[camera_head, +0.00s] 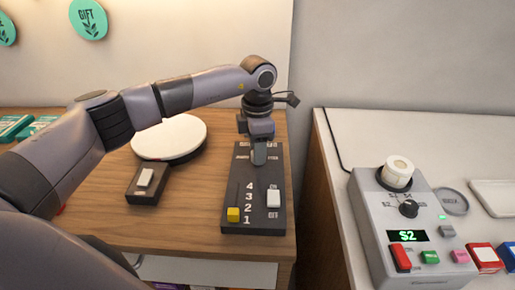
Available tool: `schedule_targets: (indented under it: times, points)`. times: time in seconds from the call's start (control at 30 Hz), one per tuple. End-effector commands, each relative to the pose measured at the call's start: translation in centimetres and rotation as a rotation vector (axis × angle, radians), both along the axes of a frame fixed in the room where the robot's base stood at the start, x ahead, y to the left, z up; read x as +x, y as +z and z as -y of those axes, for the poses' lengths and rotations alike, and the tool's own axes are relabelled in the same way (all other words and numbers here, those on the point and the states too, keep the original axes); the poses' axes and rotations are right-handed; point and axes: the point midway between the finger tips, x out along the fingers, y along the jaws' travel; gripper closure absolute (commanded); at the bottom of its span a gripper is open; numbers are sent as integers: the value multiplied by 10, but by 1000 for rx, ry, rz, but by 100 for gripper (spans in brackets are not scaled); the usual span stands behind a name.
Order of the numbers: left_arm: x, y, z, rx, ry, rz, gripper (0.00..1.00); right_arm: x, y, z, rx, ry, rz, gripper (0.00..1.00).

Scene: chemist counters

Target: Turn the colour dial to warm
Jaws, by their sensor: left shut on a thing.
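A dark control panel (253,214) lies on the wooden counter near its right end. My left gripper (258,157) points down at the panel's far part and is shut on the colour dial there. The gripper hides the dial, so I cannot tell which way it points. Small labels beside the gripper are too small to read. Nearer on the panel, a yellow slider knob (233,214) sits low by the 1 of a 1 to 4 scale. A white rocker switch (273,197) sits between ON and OFF. My right gripper is not in view.
A round white-topped disc (170,137) and a small dark box with a white switch (146,181) stand left of the panel. Across a gap, a grey device (377,245) with a display, knob and coloured buttons stands on a white counter. Green boxes (14,127) lie far left.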

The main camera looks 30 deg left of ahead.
Motion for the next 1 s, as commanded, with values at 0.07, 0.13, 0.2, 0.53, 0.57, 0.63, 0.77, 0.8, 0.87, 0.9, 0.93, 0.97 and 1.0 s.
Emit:
schedule_targets:
  times: [0.07, 0.13, 0.2, 0.53, 0.57, 0.63, 0.77, 0.8, 0.87, 0.9, 0.93, 0.97, 1.0]
  points:
    - [1, 2, 0, 0, 0, 6, 45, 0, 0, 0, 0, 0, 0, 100]
    - [1, 2, 0, 0, 0, 4, 39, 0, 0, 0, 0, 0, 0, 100]
    - [1, 2, 0, 0, 0, 4, 39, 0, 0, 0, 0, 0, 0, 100]
    - [1, 16, 0, -1, -1, 6, 39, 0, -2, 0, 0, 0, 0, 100]
    - [1, 21, 0, -1, -1, 7, 39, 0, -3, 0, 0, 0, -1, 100]
    - [1, 33, 0, -1, 0, 8, 39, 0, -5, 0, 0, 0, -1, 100]
    - [1, 54, 0, -1, 0, 7, 39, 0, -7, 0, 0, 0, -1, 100]
    - [1, 59, 0, -1, 0, 7, 39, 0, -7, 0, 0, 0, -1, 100]
    - [1, 65, 0, 0, 0, 6, 39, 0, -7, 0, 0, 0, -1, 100]
    - [1, 69, 0, 0, 0, 6, 39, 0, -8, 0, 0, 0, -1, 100]
    - [1, 70, 0, -1, 0, 6, 39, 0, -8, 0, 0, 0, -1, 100]
    - [1, 72, 0, -1, 0, 5, 39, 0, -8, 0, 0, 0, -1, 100]
    - [1, 73, 0, 0, 0, 4, 39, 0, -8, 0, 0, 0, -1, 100]
